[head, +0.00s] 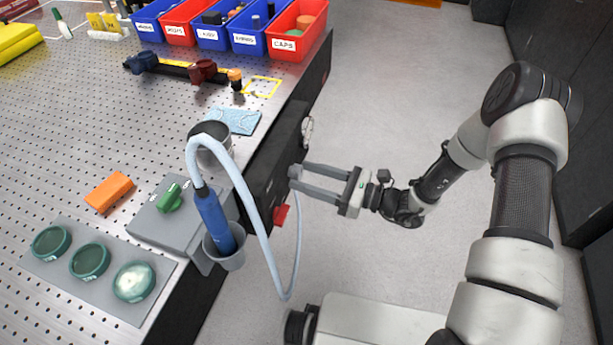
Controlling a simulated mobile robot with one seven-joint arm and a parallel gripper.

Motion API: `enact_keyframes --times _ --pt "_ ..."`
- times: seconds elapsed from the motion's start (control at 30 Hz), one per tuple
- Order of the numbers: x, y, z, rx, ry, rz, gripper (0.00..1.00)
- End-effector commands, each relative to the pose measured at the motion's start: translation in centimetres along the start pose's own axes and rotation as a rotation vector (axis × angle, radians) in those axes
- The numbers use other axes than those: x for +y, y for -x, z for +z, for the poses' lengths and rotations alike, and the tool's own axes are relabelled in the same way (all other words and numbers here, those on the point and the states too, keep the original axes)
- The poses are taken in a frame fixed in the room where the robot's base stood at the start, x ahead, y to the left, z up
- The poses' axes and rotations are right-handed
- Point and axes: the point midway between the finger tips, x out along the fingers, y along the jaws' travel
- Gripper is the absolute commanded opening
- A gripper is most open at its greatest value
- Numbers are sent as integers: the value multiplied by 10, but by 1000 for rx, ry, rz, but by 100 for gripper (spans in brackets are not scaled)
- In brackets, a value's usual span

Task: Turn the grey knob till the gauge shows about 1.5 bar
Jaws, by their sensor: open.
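The gauge (307,131) is a small round pale dial on the dark front side of the bench. It is seen nearly edge-on, so its reading cannot be told. The grey knob (295,171) appears as a small grey shape on the same side panel, below the gauge, largely hidden by the fingers. My gripper (298,177) points left at the panel, its two grey fingers apart with their tips at the knob. I cannot tell whether the fingers touch the knob.
A red part (281,215) sits on the panel just below my gripper. A light blue hose (255,215) from a blue handle (214,219) in a grey cup hangs nearby on the left. Labelled bins (284,43) stand at the back. The floor (400,100) to the right is clear.

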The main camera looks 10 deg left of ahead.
Motion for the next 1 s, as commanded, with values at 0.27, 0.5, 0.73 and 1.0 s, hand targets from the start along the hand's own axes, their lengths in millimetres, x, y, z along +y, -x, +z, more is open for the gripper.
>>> enact_keyframes --times 0.27,0.5,0.73,1.0 --pt "0 -6 0 0 0 -1 51" --pt "0 -5 0 0 0 -1 26" --pt "0 -5 0 0 -4 -1 10" --pt "0 -5 1 5 -86 -3 10"
